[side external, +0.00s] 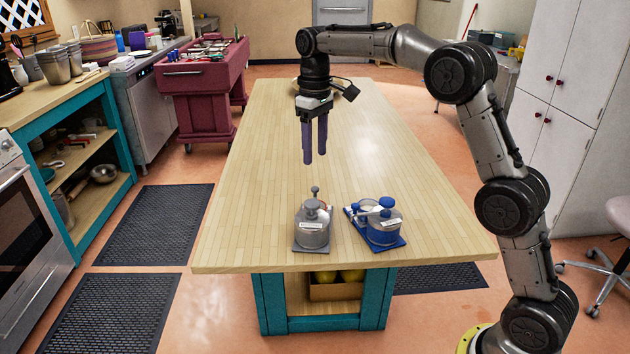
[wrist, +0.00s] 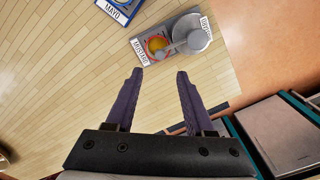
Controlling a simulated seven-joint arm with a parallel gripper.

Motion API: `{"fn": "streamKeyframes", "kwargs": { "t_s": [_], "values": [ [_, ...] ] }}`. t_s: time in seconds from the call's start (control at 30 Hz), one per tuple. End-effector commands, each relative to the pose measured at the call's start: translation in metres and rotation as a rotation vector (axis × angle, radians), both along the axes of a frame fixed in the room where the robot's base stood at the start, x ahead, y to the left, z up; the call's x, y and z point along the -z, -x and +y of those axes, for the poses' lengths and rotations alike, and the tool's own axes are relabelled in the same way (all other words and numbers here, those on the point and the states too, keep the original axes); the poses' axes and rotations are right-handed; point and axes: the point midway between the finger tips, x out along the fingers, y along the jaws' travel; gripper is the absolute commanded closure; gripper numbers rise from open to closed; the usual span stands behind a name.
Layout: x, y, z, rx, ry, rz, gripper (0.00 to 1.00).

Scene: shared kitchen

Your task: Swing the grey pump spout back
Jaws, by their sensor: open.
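The grey pump (side external: 313,232) stands on a grey base near the front edge of the wooden table in the side view. In the wrist view the grey pump (wrist: 187,27) shows from above, with a grey spout (wrist: 176,47) between its round grey top and an orange-yellow disc (wrist: 156,43). A label on its base reads MUSTARD. My gripper (side external: 315,158) is open and empty, fingers pointing down, above the table and behind the pump, touching nothing. In the wrist view my gripper's fingers (wrist: 159,73) are apart, with the pump ahead of them.
A blue pump (side external: 383,228) on a blue base stands just right of the grey one. Its corner, labelled MAYO (wrist: 118,9), shows in the wrist view. The rest of the wooden table (side external: 400,165) is largely clear. A red cart (side external: 200,85) stands beyond it.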

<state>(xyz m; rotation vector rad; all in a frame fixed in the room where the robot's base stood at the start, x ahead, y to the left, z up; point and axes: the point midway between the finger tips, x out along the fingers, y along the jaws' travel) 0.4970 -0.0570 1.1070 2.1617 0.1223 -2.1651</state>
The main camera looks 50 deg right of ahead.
Motion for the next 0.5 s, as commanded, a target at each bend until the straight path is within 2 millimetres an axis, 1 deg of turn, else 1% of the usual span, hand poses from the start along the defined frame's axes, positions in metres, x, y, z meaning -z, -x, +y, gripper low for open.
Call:
{"fn": "streamKeyframes", "kwargs": {
  "t_s": [0.03, 0.2, 0.4, 0.5],
  "values": [
    [0.011, 0.001, 0.0, 0.0, -0.001, 0.003, 0.46],
    [0.044, 0.001, 0.0, 0.0, -0.001, 0.003, 0.46],
    [0.072, 0.0, 0.0, 0.0, 0.0, 0.001, 0.46],
    [0.08, 0.0, 0.0, 0.0, 0.0, 0.0, 0.46]
  ]
}}
